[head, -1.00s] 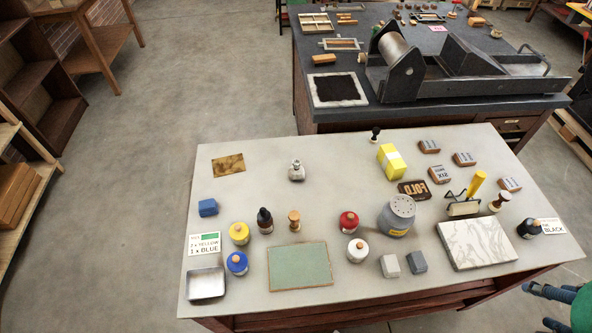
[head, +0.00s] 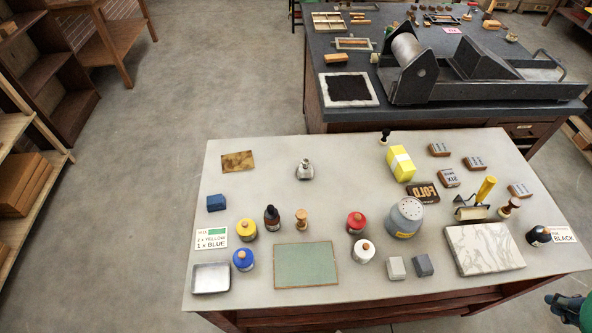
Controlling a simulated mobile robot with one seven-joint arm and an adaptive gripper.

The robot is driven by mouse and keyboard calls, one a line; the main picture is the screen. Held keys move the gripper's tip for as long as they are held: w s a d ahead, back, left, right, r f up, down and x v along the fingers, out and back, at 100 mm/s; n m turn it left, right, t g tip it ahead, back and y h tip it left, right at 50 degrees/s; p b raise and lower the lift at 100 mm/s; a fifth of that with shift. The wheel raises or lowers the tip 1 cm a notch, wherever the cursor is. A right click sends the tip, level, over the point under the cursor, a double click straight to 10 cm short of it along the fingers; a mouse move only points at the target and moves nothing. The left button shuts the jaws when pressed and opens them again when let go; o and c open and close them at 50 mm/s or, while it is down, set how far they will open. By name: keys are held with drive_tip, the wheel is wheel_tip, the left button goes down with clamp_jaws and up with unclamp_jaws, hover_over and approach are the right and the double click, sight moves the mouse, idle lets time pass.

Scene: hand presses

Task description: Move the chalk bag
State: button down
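A small pale grey pouch-like thing (head: 305,170) with a narrow neck stands upright on the light table (head: 340,168), left of the middle towards the back. It looks most like the chalk bag, but it is too small in view to be sure. Clear table surface lies around it. I cannot make out my gripper in the head view, and nothing touches the pouch.
A tan plate (head: 237,161), a blue block (head: 216,203), a yellow-lidded jar (head: 246,230) and a dark bottle (head: 272,217) lie nearby. Right are a yellow box (head: 400,164) and a shaker tin (head: 405,218). Behind stands a press (head: 415,75).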

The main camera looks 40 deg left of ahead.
drive_tip(key=w+a+r+n+g+y+p, duration=0.1)
drive_tip(key=w+a+r+n+g+p, duration=0.15)
drive_tip(key=w+a+n, duration=0.8)
drive_tip(key=w+a+f+n+g+p, duration=0.1)
drive_tip(key=w+a+f+n+p, duration=0.2)
drive_tip(key=a, duration=0.8)
drive_tip(key=w+a+f+n, duration=0.1)
drive_tip(key=w+a+f, duration=0.3)
drive_tip(key=a, duration=0.6)
drive_tip(key=w+a+f+n+g+p, duration=0.1)
drive_tip(key=w+a+f+n+p, duration=0.3)
drive_tip(key=a, duration=0.7)
drive_tip(key=s+a+f+n, duration=0.4)
drive_tip(key=a+f, duration=0.5)
drive_tip(key=a, duration=0.4)
drive_tip(key=s+a+f+n+g+h+p, duration=0.1)
drive_tip(key=s+a+f+n, duration=0.3)
drive_tip(key=a+f, duration=0.6)
drive_tip(key=s+a, duration=0.2)
drive_tip(key=a, duration=0.2)
drive_tip(key=shift+s+f, duration=0.2)
drive_tip(key=shift+s, duration=0.15)
drive_tip(key=shift+f, duration=0.2)
